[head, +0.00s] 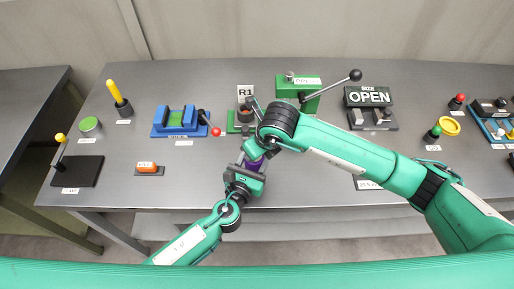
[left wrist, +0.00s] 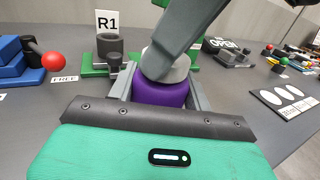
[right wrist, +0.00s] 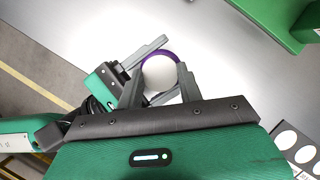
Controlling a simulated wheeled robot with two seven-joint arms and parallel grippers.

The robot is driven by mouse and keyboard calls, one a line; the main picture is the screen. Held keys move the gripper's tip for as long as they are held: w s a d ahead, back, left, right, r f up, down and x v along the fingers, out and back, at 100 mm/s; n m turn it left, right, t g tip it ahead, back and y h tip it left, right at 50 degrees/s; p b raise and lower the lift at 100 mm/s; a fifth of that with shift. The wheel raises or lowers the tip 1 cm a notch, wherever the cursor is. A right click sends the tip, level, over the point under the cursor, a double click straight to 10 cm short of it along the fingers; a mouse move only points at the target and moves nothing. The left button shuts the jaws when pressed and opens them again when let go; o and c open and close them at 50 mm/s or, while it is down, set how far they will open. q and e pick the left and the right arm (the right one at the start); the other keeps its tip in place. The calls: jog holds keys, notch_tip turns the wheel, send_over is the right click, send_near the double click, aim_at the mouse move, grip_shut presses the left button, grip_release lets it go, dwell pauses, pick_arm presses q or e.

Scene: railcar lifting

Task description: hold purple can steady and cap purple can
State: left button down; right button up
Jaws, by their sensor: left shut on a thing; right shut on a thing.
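The purple can (head: 254,165) stands upright near the table's front edge; it also shows in the left wrist view (left wrist: 160,94). My left gripper (head: 249,171) is shut on the can, one finger on each side. A pale grey-white cap (right wrist: 159,73) is over the can's top, and a purple rim (right wrist: 173,54) shows past its upper right edge. My right gripper (right wrist: 158,84) is shut on the cap from above. Its finger hides part of the cap in the left wrist view (left wrist: 178,68). I cannot tell whether the cap is fully seated.
A green stand with a dark cup (left wrist: 110,46) and an R1 sign is behind the can. A blue block fixture (head: 180,120) with a red-knobbed lever is to the left. A green lever press (head: 298,88) and an OPEN sign (head: 368,97) stand behind my right arm.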

jog(key=m, duration=0.1)
jog(key=m+h, duration=0.1)
jog(key=m, duration=0.3)
jog(key=shift+a+t+h, duration=0.25)
jog(key=shift+t+h, duration=0.05)
jog(key=shift+t, duration=0.1)
jog(key=m+h, duration=0.1)
jog(key=m, duration=0.1)
jog(key=m+h, duration=0.1)
jog(key=m, duration=0.2)
jog(key=shift+a, duration=0.2)
jog(key=m+h, duration=0.1)
jog(key=m, duration=0.2)
jog(key=m+h, duration=0.1)
jog(key=m, duration=0.1)
jog(key=shift+w+a+r+m+g, duration=0.1)
jog(key=shift+a+m+g, duration=0.05)
jog(key=shift+m+g, duration=0.2)
jog(key=m+g, duration=0.1)
jog(key=m, duration=0.1)
jog(key=m+h, duration=0.1)
jog(key=m, duration=0.2)
jog(key=shift+a+m+g, duration=0.1)
jog(key=shift+m+g, duration=0.25)
jog(key=o, duration=1.1)
jog(key=v, duration=1.1)
jog(key=shift+a+r, duration=0.25)
